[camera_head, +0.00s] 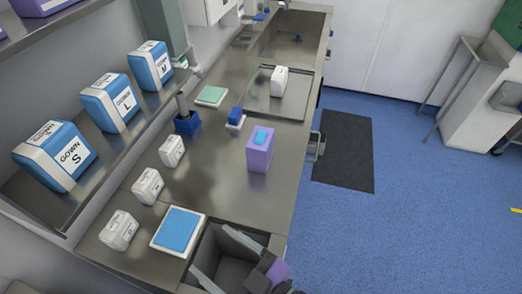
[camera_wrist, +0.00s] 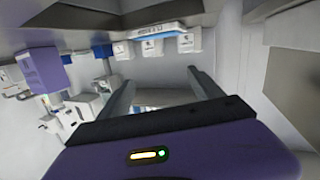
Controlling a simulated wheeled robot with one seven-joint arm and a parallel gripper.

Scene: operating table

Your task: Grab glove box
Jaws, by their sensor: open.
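The glove box is a purple box (camera_head: 260,152) with a blue top opening, standing upright on the steel counter near its front edge in the head view. It also shows as a purple block (camera_wrist: 42,70) at the left of the wrist view, which looks turned upside down. My gripper (camera_head: 211,250) is at the bottom of the head view, near the blue-topped white tray and apart from the glove box. Its two fingers are spread with nothing between them, and they also show in the wrist view (camera_wrist: 158,80).
A blue-topped white tray (camera_head: 179,231) and several white containers (camera_head: 148,186) stand on the counter left of the glove box. A blue item on a white base (camera_head: 236,119) is behind it. Gown boxes (camera_head: 57,155) sit on a raised shelf. Bare counter lies between.

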